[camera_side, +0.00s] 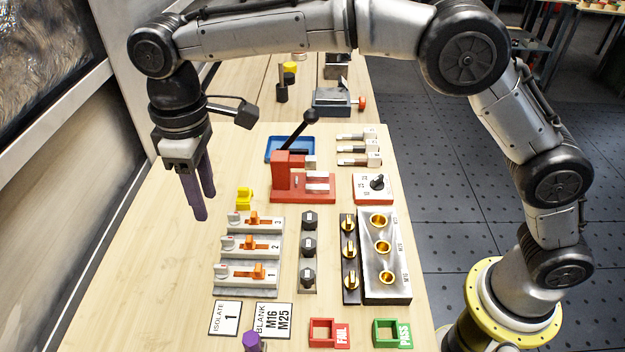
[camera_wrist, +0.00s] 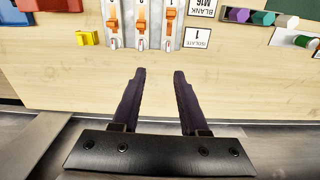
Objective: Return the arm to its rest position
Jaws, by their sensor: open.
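My gripper (camera_side: 205,205) hangs from my wrist above the left part of the wooden table in the side view, its dark purple fingers pointing down. The fingers are left of the yellow block (camera_side: 245,198) and touch no object that I can see. My arm arches from its yellow base ring at the right over the back of the table.
Cards and red and green trays (camera_side: 385,333) lie in front. A wall edge runs along the left.

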